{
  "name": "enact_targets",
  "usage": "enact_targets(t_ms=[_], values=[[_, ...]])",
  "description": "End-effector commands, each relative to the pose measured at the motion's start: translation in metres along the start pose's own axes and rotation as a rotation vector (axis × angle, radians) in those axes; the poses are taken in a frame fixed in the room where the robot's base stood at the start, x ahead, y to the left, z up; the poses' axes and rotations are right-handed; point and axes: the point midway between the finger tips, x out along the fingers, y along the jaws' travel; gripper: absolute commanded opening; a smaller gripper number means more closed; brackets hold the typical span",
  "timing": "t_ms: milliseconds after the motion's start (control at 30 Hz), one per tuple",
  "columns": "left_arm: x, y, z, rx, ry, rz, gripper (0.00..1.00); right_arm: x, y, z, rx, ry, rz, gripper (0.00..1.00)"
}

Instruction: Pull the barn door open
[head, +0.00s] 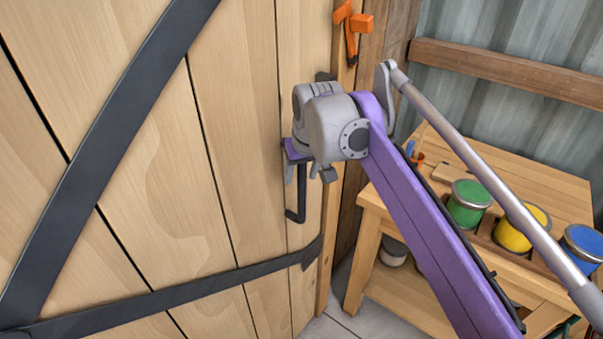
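The barn door (165,190) is made of pale upright planks with dark metal straps and fills the left half of the head view. Its black bar handle (296,210) is near the door's right edge; the lower bend shows, and the upper part is mostly covered by my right gripper. My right gripper (311,168) is at the handle, in front of the door. My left gripper is not in view.
An orange latch (351,28) is at the top by the door's right edge. On the right, a wooden bench (480,160) holds green (468,205), yellow (522,228) and blue (583,246) paint cans. A corrugated wall (510,30) with a wooden rail stands behind. Some floor (365,318) shows below.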

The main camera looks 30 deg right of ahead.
Motion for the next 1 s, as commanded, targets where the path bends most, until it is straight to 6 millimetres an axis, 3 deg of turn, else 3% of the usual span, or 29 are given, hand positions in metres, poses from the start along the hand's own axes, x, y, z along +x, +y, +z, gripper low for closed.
enact_targets(t_ms=[33,300,1000], values=[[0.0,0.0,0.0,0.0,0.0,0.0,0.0,-0.0001,0.0,0.0,0.0,0.0,0.0,0.5],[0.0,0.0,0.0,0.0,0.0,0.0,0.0,-0.0002,0.0,0.0,0.0,0.0,0.0,0.01],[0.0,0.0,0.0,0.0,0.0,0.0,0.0,-0.0003,0.0,0.0001,0.0,0.0,0.0,0.0]])
